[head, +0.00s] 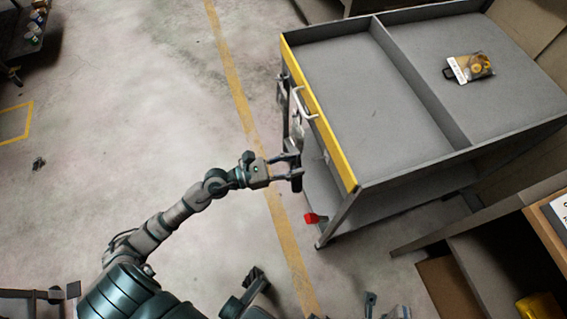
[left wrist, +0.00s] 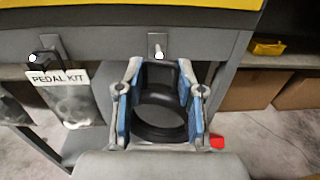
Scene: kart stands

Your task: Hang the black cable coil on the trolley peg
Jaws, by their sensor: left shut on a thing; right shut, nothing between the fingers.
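My left gripper (head: 295,172) is shut on the black cable coil (left wrist: 160,133), a dark ring hanging upright between the blue-padded fingers in the left wrist view. In the head view the coil (head: 297,184) is a small dark patch at the fingertips. The grey trolley (head: 385,105) with a yellow edge stands just ahead. A bare peg (left wrist: 157,47) with a pale tip sticks out from its side panel, beyond and a little above the coil. The coil looks apart from the peg. My right gripper (head: 385,309) shows only partly at the bottom edge, shut and empty.
A PEDAL KIT bag (left wrist: 72,97) hangs from another peg (left wrist: 34,57) to the left. A red part (head: 313,218) is low at the trolley's corner. A shelf (head: 548,225) stands at right. Open floor lies left.

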